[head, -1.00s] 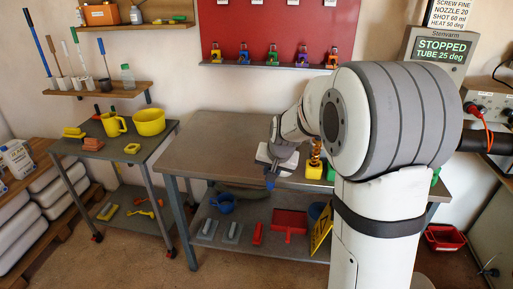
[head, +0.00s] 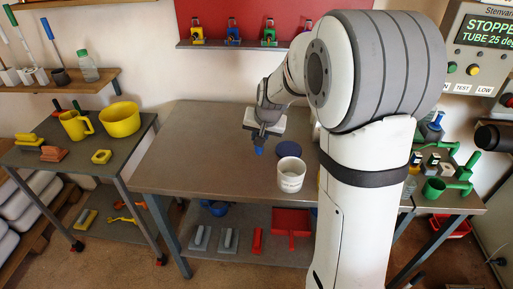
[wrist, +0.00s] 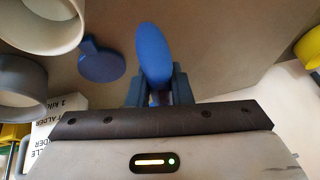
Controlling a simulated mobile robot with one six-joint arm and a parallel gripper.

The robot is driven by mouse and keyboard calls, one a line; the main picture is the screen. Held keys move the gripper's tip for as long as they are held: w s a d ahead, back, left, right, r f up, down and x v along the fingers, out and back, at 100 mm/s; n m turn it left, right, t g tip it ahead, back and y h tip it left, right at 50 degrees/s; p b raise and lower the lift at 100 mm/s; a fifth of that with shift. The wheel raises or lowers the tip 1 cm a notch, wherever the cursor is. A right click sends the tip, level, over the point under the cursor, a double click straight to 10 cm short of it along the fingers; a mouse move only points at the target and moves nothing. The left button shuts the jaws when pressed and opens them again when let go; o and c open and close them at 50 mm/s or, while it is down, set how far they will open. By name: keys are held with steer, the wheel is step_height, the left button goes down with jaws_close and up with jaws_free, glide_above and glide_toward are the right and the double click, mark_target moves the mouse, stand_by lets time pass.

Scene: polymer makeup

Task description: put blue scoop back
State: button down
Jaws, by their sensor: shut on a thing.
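My gripper (head: 258,143) hangs above the middle of the grey metal table (head: 190,150), pointing down. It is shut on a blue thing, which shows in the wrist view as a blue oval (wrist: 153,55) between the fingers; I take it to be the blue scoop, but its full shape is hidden. Only a small blue end (head: 259,151) shows in the head view. A white tub (head: 290,176) with print stands right of the gripper. A flat round blue piece (head: 283,149) lies behind the tub; it also shows in the wrist view (wrist: 101,62).
A blue vessel (head: 215,208), grey tools and a red dustpan (head: 291,222) lie on the lower shelf. Green and other small items (head: 436,187) stand at the table's right. A side table with yellow containers (head: 119,119) is at left. The table's left half is clear.

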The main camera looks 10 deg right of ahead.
step_height(320, 180, down, 10)
steer(key=shift+a+r, duration=0.1)
steer(key=shift+r, duration=0.15)
steer(key=shift+f+b, duration=0.15)
steer(key=shift+b, duration=0.15)
steer(key=c, duration=1.3)
jaws_free()
steer(key=shift+r, duration=0.2)
steer(key=a+v, duration=0.1)
steer(key=v, duration=1.1)
steer(key=s+r+n+g, duration=0.1)
steer(key=s+n, duration=0.1)
steer(key=s, duration=0.9)
steer(key=s+r+n+g, duration=0.1)
steer(key=s+r+n, duration=0.1)
steer(key=s, duration=1)
steer(key=shift+s+h+p, duration=0.15)
steer(key=shift+h+p, duration=0.15)
